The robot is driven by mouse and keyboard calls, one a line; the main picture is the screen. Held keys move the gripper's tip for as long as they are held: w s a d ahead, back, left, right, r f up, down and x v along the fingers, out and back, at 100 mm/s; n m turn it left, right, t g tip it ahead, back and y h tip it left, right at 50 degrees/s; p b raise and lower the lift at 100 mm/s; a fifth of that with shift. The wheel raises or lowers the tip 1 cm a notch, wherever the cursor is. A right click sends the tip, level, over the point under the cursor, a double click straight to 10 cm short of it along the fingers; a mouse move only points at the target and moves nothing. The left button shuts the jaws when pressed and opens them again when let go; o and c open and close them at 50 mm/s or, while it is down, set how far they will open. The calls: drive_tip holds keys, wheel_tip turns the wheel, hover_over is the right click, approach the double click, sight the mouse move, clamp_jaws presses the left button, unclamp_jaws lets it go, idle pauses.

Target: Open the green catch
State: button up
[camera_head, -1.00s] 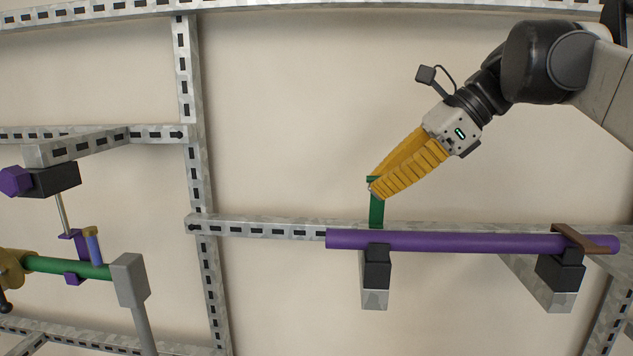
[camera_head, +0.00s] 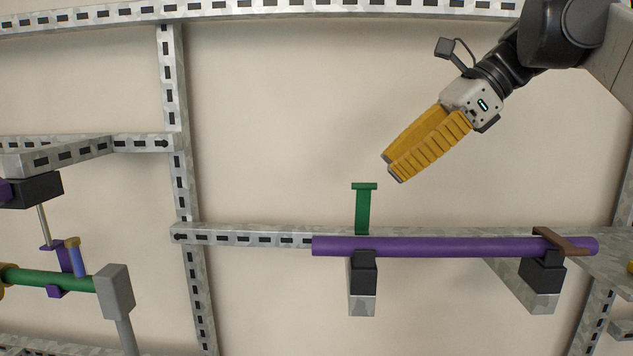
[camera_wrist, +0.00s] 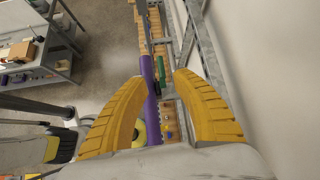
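The green catch (camera_head: 363,208) stands upright behind the purple pipe (camera_head: 440,246), above the left black support (camera_head: 363,272). Its flat top bar is uncovered. My gripper (camera_head: 393,172), with yellow ribbed fingers, is above and to the right of the catch, apart from it and empty. In the wrist view my gripper (camera_wrist: 160,80) has its two fingers spread apart. The green catch (camera_wrist: 160,68) and the purple pipe (camera_wrist: 149,100) show between and beyond the fingertips. A brown catch (camera_head: 560,241) lies across the pipe's right end.
Slotted metal rails (camera_head: 250,239) frame the beige wall. At left, a green pipe (camera_head: 60,281) sits in a clamp with a blue handle (camera_head: 77,260) beside a grey block (camera_head: 114,290). The space around the green catch's top is clear.

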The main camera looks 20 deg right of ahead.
drive_tip(key=v, duration=0.5)
drive_tip(key=shift+d+r, duration=0.15)
idle(0.3)
